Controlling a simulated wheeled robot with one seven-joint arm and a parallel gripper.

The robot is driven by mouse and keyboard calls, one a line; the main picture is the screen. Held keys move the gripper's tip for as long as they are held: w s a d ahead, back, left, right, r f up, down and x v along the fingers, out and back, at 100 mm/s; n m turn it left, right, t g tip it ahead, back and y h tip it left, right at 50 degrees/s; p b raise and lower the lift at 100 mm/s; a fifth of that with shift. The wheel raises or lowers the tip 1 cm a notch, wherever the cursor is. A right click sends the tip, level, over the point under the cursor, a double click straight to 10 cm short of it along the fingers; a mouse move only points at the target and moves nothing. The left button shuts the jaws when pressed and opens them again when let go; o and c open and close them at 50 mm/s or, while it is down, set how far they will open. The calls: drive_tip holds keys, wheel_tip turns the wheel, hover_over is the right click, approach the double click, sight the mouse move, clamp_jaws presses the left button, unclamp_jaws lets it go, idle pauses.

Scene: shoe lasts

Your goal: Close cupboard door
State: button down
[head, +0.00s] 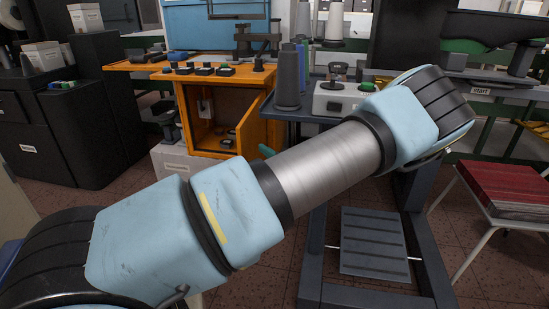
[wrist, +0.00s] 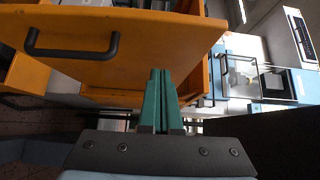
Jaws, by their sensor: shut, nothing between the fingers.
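The orange cupboard (head: 187,112) stands under the orange worktop, and its dark interior shows. Its orange door (head: 252,126) stands open, swung out toward me at the cupboard's right side. In the wrist view a large orange panel with a black bar handle (wrist: 72,46), seemingly the door (wrist: 160,38), fills the upper left. My gripper (wrist: 160,72) has green fingers pressed together, empty, at the panel's edge; I cannot tell whether they touch it. In the head view only a small green bit of my gripper (head: 266,151) shows beside the door; my arm hides the rest.
A dark bench with grey cones (head: 288,80) and a pale device (head: 338,97) stands right of the cupboard. A dark treadle frame (head: 375,243) stands on the floor at front right. A red-topped stool (head: 508,186) is at far right. Black cabinets (head: 70,125) stand at left.

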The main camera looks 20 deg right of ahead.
sight(245, 144)
drive_tip(key=shift+w+a, duration=0.35)
drive_tip(key=shift+a, duration=0.3)
drive_tip(key=shift+w+a, duration=0.35)
drive_tip(key=shift+a, duration=0.25)
drive_tip(key=shift+w+a, duration=0.35)
drive_tip(key=shift+a, duration=0.3)
